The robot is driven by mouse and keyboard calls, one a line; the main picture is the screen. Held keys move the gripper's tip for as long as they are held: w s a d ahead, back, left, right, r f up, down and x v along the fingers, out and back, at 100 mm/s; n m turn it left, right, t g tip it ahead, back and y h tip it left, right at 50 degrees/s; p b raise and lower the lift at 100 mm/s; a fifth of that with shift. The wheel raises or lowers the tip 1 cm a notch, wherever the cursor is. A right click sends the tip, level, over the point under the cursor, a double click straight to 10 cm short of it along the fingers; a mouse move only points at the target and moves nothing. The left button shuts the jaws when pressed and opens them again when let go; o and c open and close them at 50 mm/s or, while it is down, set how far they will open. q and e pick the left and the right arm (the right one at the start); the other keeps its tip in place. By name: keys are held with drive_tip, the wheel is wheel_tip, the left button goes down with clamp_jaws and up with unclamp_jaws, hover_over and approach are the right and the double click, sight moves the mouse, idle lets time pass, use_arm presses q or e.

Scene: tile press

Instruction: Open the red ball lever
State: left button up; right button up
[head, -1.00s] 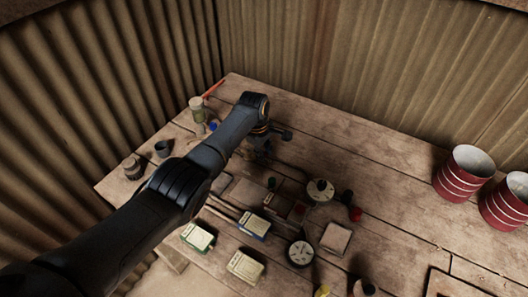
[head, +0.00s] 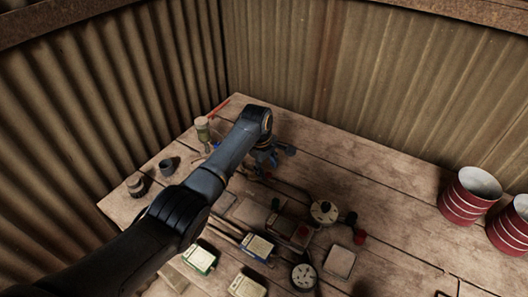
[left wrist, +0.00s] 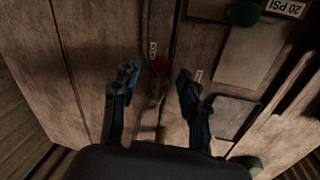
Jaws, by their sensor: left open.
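My right gripper is not in view.
Red-striped buckets (head: 470,195) stand at the right. Corrugated walls close the back and left. The back middle of the table is clear.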

use_arm(q)
wheel_tip(320, 180, up, 9)
drive_tip(key=s+a, duration=0.1)
drive_tip(key=shift+s, duration=0.15)
idle(0.5)
